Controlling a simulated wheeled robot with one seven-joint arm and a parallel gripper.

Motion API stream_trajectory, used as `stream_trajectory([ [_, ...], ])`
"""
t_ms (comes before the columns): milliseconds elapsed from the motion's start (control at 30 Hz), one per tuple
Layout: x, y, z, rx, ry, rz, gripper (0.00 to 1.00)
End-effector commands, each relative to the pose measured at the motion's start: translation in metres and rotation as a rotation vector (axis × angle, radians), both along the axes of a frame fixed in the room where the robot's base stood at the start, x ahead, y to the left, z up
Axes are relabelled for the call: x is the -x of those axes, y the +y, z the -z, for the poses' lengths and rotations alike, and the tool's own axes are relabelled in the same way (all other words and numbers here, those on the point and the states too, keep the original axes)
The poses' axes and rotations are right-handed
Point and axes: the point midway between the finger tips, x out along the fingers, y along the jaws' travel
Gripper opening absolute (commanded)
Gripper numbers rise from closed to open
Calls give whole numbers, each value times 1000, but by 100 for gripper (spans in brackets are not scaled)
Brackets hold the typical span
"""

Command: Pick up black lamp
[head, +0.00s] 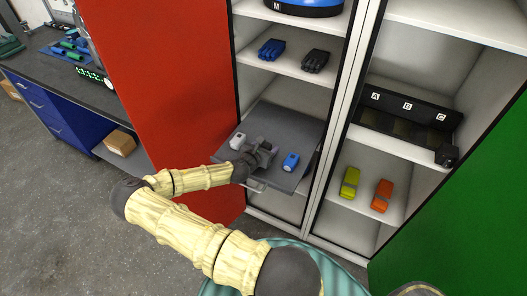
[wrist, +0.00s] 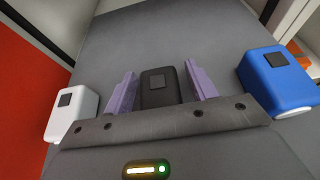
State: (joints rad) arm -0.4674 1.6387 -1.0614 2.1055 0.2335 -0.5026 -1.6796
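The black lamp (wrist: 158,88) is a small dark box with a square panel. It stands on a grey tray between a white lamp and a blue lamp. My gripper (wrist: 161,88) is open, with one purple finger on each side of the black lamp. A gap shows on the right side; on the left the finger is close to it, and I cannot tell if they touch. The lamp's lower part is hidden behind the gripper body. In the head view my gripper (head: 268,148) is over the tray, with the black lamp (head: 266,146) small at its fingers.
The white lamp (head: 238,141) is left and the blue lamp (head: 290,162) right on the pulled-out grey tray (head: 283,122). Gloves (head: 316,61) lie on the shelf above. The red door (head: 165,80) and cabinet divider (head: 338,110) flank the tray.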

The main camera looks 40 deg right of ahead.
Motion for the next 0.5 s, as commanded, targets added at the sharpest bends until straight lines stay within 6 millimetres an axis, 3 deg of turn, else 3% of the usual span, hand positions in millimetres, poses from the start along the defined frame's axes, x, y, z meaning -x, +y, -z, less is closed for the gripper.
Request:
stream_trajectory([
  [33,0,0,0,0,0,0,46],
  [200,0,0,0,0,0,0,13],
  [500,0,0,-2,1,-1,0,12],
])
